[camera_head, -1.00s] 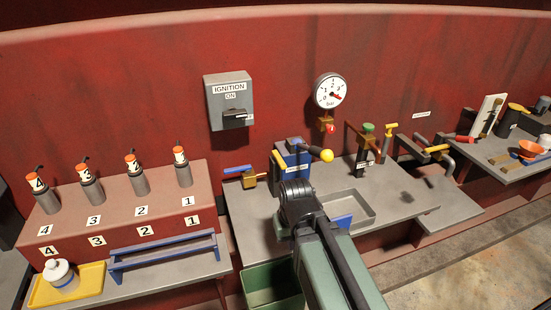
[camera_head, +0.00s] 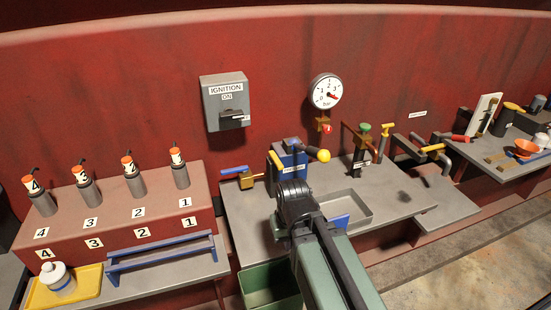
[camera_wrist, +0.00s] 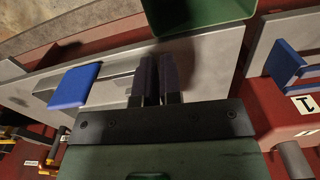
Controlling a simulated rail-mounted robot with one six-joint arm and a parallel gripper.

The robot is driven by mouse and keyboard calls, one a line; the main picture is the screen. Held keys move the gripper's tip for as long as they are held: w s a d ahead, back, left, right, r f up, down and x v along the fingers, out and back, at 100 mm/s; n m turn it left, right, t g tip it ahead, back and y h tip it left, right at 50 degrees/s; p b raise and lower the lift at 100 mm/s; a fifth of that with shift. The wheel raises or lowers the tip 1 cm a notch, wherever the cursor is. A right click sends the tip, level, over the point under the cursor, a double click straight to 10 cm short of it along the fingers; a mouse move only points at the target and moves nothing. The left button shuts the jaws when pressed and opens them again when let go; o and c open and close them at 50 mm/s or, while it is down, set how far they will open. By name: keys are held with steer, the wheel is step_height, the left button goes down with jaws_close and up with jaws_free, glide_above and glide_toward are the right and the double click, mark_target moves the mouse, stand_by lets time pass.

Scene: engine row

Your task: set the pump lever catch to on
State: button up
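The pump (camera_head: 293,160) is a blue block on the grey bench in the head view. A dark lever with a yellow ball knob (camera_head: 323,155) reaches right from its top. A yellow piece (camera_head: 276,159), possibly the catch, is at the block's left edge; I cannot read its setting. My gripper's fingers are hidden behind my arm in the head view, in front of the pump. In the wrist view my gripper (camera_wrist: 156,62) has its two dark fingers close together with only a thin gap and nothing seen between them. The pump is not clearly visible there.
A grey tray (camera_head: 360,207) with a blue block (camera_wrist: 75,87) lies beside my arm. A green bin (camera_head: 268,279) stands below the bench edge. A blue-handled valve (camera_head: 245,178) is left of the pump, and a green-topped post (camera_head: 364,130) is right of it.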

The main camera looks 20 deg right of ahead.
steer(key=o, duration=0.5)
steer(key=r+p, duration=0.2)
steer(key=w+r+p, duration=0.1)
steer(key=r+p, duration=0.1)
steer(key=w+r+p, duration=0.1)
steer(key=r+p, duration=0.1)
steer(key=shift+d, duration=0.25)
steer(key=shift+o, duration=1.1)
steer(key=w+r+p, duration=0.5)
steer(key=shift+w+d+r, duration=0.2)
steer(key=shift+d+r, duration=0.1)
steer(key=shift+r, duration=0.05)
step_height(320, 180, up, 6)
steer(key=n+p, duration=0.1)
steer(key=p, duration=0.6)
glide_above(278, 162)
step_height(278, 162, down, 10)
steer(key=b, duration=1)
steer(key=shift+w+r, duration=0.1)
steer(key=shift+r, duration=0.15)
steer(key=shift+c, duration=0.5)
